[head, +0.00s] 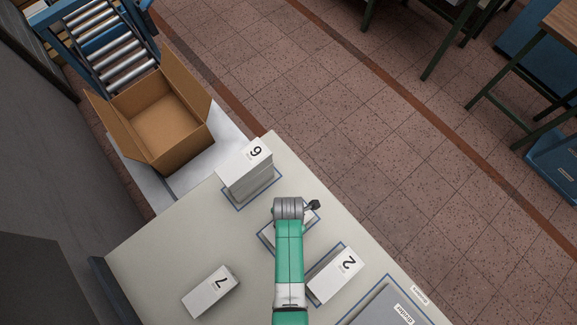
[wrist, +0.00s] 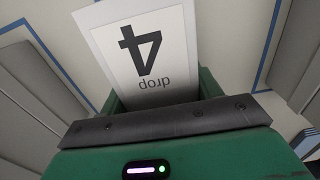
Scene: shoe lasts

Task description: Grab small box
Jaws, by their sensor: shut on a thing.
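My gripper (wrist: 160,92) is shut on a white box (wrist: 150,45). In the wrist view, the box's white face carries an upside-down black "4" and the word "drop", and it sits between the green fingers. In the head view, my green arm and grey wrist hide the fingers and most of this box. A pale slab (head: 303,232) in a blue outline shows beside and below the arm. I cannot tell whether the held box still touches what is under it.
An open cardboard box (head: 190,144) stands at upper left, by a roller conveyor (head: 110,50). A grey panel (head: 380,308) lies at lower right.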

